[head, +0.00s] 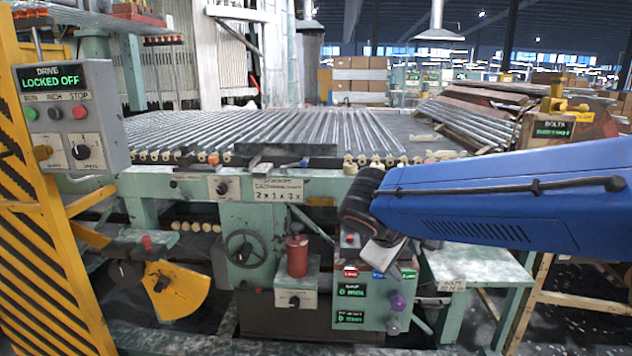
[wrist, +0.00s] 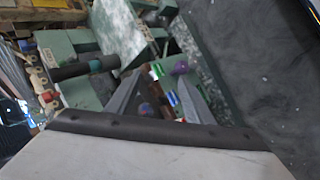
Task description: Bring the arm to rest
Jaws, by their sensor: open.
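My gripper (head: 384,254) hangs at the end of my blue arm, which reaches in from the right in the head view. It is in front of the green machine frame, just above a green control box (head: 376,303) with red, blue and green labelled tops. In the wrist view my gripper (wrist: 165,92) shows two grey fingers spread apart with nothing held between them. The control box (wrist: 166,84) with its coloured labels and a purple knob shows between and beyond the fingers. Whether the fingertips touch the box cannot be told.
Glass tubes (head: 270,130) lie across the machine bed behind. A drive box (head: 72,112) reading "LOCKED OFF" and a yellow striped guard (head: 40,250) stand left. A red cylinder (head: 297,256) stands left of the control box. A small green table (head: 478,266) is at right.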

